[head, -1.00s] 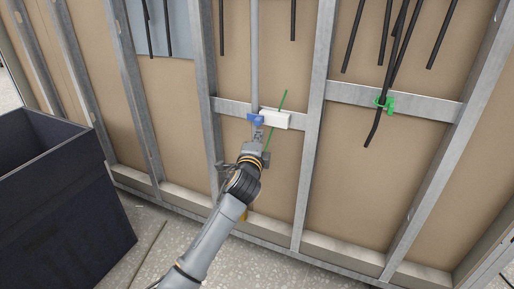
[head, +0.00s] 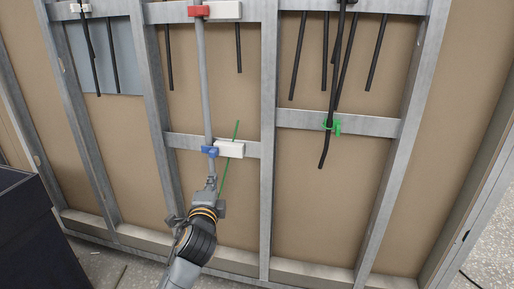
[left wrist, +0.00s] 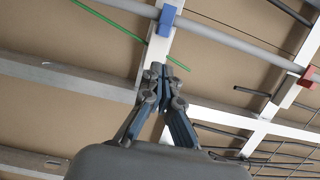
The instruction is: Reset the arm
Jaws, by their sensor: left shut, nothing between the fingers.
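My left gripper (head: 211,182) is shut and empty, its fingertips just below the blue clip (head: 209,151) and apart from it. In the left wrist view the closed fingers (left wrist: 160,72) point toward the wall frame, below the same blue clip (left wrist: 167,20). The blue clip sits around the grey vertical pipe (head: 204,85), beside a white block (head: 230,149) on the cross rail. A thin green strip (head: 226,172) passes behind the block. My right gripper is not in view.
A red clip (head: 198,11) sits higher on the pipe. Black cables (head: 297,60) hang at the right, some gathered by a green tie (head: 332,126). Metal studs (head: 268,190) frame the wall. A dark bin (head: 35,240) stands at the lower left.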

